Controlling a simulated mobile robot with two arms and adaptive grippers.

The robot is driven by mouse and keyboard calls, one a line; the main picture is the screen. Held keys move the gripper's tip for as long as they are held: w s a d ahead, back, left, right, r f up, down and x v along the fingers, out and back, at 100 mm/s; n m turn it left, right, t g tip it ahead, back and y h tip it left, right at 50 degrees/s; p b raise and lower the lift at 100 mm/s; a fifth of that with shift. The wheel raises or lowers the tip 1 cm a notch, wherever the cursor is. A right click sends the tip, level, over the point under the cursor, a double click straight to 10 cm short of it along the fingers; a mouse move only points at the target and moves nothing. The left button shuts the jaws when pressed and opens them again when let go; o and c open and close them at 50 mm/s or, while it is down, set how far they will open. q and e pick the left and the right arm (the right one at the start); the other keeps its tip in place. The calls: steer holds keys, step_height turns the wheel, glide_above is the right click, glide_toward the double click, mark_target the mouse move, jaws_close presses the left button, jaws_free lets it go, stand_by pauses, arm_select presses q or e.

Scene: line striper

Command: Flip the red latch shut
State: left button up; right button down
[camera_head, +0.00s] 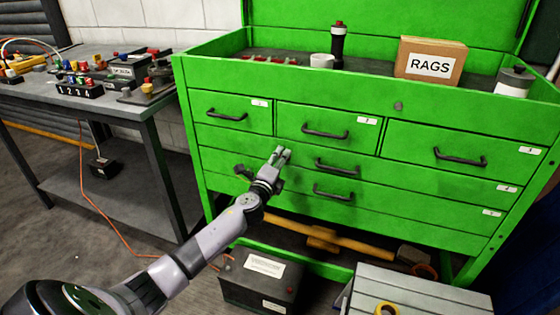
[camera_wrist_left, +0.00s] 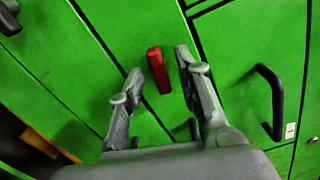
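The red latch (camera_wrist_left: 158,70) is a small red bar on the green drawer front in the left wrist view. It lies between the two fingertips of my left gripper (camera_wrist_left: 157,60), with space visible on both sides. I cannot tell whether the fingers are level with it in depth. In the head view my left gripper (camera_head: 283,154) is in front of the green cabinet, left of the middle drawer handles; I cannot make out the latch there. The fingers are apart. My right gripper is not in view.
The green cabinet (camera_head: 228,147) has several black drawer handles; one handle (camera_wrist_left: 272,100) is close to the right of my left gripper. A hammer (camera_head: 340,240) and a black box (camera_head: 262,278) are low down. A grey workbench (camera_head: 125,106) stands at left.

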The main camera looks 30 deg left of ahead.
arm_select(q)
steer(key=shift+c, duration=0.4)
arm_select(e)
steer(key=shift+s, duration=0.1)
arm_select(q)
jaws_close()
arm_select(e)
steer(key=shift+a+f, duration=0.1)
arm_select(q)
steer(key=shift+f, duration=0.1)
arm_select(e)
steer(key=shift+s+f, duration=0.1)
arm_select(q)
steer(key=n, duration=0.3)
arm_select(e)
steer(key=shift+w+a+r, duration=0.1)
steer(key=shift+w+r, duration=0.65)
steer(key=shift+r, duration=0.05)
arm_select(q)
steer(key=shift+o, duration=0.4)
jaws_free()
